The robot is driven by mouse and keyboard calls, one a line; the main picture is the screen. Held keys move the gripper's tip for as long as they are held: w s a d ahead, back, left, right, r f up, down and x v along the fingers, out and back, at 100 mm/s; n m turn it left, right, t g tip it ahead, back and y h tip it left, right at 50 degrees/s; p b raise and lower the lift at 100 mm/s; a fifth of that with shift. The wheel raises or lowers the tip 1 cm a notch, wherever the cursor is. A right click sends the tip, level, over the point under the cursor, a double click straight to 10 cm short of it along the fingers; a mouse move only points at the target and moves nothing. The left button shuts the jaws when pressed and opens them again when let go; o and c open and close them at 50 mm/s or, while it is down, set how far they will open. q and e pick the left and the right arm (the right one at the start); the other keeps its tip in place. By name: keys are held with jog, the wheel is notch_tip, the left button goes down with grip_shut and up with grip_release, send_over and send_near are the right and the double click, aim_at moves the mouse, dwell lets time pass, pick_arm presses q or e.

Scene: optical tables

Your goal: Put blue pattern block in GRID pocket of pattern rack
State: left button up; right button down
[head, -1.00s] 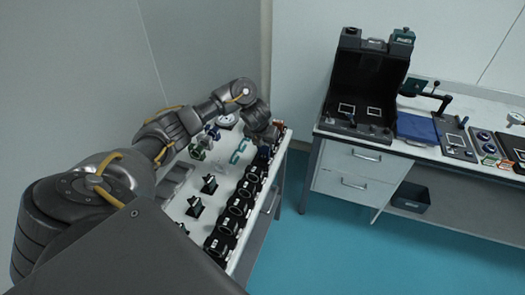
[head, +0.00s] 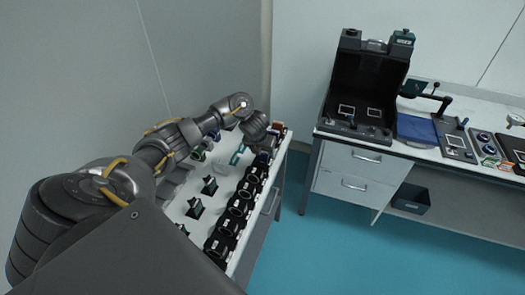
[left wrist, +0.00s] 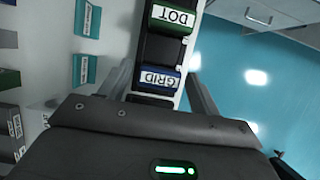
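The blue pattern block (left wrist: 158,84) sits in the rack pocket labelled GRID (left wrist: 160,77) in the left wrist view, with the label upside down. In the head view a small blue patch (head: 262,159) shows at the far end of the dark rack row. My left gripper (left wrist: 161,80) is open, its fingers on either side of the block with narrow gaps; it also shows in the head view (head: 268,144), above the rack's far end. How deep the block sits is hidden. My right gripper is not in view.
A green block marked DOT (left wrist: 174,19) sits beyond in the same rack. Teal label stands (left wrist: 86,18) and black holders (head: 195,206) stand on the white table. A second bench (head: 340,138) with a black box stands to the right, across the blue floor.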

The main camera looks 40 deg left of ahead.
pick_arm(q)
jog(key=shift+r, duration=0.45)
jog(key=p+v, duration=0.5)
jog(key=v, duration=0.6)
jog(key=shift+s+d+r, duration=0.1)
jog(key=shift+s+r, duration=0.05)
jog(key=shift+r, duration=0.05)
jog(key=shift+f, duration=0.1)
